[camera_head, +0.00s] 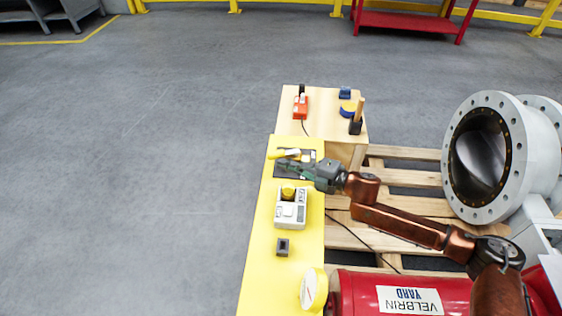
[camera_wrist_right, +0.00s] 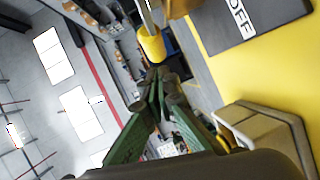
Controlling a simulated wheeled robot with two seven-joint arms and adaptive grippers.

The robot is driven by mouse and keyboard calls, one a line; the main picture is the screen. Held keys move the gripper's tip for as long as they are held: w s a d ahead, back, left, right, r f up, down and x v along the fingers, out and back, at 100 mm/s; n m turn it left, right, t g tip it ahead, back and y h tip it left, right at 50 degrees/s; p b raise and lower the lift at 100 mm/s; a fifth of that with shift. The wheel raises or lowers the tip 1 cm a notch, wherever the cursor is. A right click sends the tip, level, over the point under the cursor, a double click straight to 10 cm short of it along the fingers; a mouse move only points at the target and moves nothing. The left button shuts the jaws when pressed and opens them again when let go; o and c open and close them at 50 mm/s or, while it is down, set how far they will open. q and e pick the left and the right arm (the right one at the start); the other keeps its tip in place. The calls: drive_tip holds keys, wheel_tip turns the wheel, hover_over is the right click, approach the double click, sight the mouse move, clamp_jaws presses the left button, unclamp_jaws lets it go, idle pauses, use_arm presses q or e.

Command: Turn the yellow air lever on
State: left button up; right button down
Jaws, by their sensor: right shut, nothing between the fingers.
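The yellow air lever (camera_head: 284,154) lies at the far end of the yellow panel (camera_head: 257,230), pointing left over a dark plate (camera_head: 308,174). In the right wrist view the lever's yellow grip (camera_wrist_right: 151,45) shows just beyond my fingertips, and the dark plate (camera_wrist_right: 270,22) carries an "OFF" label. My right gripper (camera_head: 281,164) reaches in from the right over the plate, just on the near side of the lever. Its green fingers (camera_wrist_right: 170,82) are shut and empty. I cannot tell whether they touch the lever. My left gripper is out of view.
A pale control box (camera_head: 290,214) with a yellow knob and a small dark block (camera_head: 283,247) sit nearer on the panel. A wooden box (camera_head: 325,118) with a red device (camera_head: 300,107) stands beyond. A large flanged valve (camera_head: 545,150) is at right. Floor at left is clear.

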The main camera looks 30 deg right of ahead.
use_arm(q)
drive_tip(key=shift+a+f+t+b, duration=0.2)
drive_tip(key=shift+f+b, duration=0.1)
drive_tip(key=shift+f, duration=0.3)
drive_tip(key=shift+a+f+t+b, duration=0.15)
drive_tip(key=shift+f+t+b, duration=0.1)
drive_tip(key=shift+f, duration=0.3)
use_arm(e)
drive_tip(key=shift+w+d+f, duration=0.1)
drive_tip(key=shift+w+f, duration=0.05)
drive_tip(key=shift+w, duration=0.35)
drive_tip(key=shift+w+d+f, duration=0.1)
drive_tip(key=shift+w, duration=0.35)
drive_tip(key=shift+r, duration=0.1)
